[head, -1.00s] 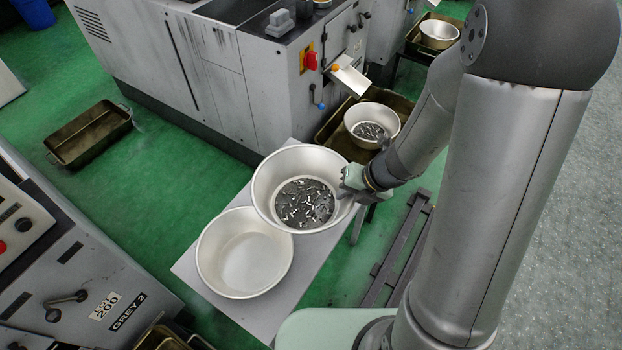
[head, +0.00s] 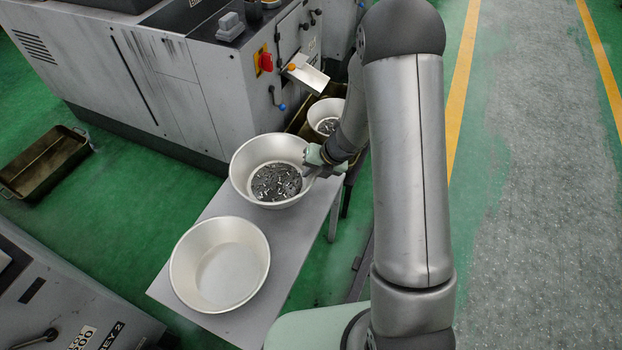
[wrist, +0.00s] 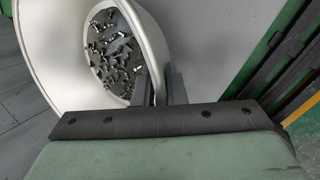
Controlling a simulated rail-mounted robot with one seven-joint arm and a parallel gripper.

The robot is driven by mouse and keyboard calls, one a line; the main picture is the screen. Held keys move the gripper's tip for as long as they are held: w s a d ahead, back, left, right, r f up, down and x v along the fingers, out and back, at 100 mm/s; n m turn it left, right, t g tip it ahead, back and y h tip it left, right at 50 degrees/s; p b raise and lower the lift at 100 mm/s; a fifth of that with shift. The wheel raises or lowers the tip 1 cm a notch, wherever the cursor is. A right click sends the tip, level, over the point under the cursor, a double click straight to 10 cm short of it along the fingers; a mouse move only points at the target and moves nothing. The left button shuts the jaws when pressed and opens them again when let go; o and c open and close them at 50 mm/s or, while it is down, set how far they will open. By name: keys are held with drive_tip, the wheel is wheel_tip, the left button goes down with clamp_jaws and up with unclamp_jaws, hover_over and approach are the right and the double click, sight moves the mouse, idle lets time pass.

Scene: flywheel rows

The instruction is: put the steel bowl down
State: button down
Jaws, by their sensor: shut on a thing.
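The steel bowl (head: 241,178) holding several small dark metal parts is at the far end of the narrow grey table (head: 190,288). My gripper (head: 310,170) is shut on its right rim. In the wrist view the fingers (wrist: 158,88) pinch the bowl's wall (wrist: 150,38), with the parts inside to the left. The bowl looks about level. I cannot tell whether its base touches the table or hangs just above it. An empty steel bowl (head: 253,250) stands on the table nearer to me, apart from the held one.
A third bowl (head: 326,109) with parts sits by the machine (head: 180,85) beneath its chute (head: 306,77). A brown tray (head: 45,160) lies on the green floor at left. A control cabinet (head: 60,290) stands at lower left.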

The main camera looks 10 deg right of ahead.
drive_tip(key=shift+w+f, duration=0.5)
drive_tip(key=shift+f, duration=0.05)
drive_tip(key=f+b, duration=0.1)
drive_tip(key=f, duration=0.2)
drive_tip(key=shift+w+f+b, duration=0.2)
drive_tip(key=shift+b, duration=0.15)
drive_tip(key=c, duration=1.5)
unclamp_jaws()
drive_tip(key=shift+s, duration=0.1)
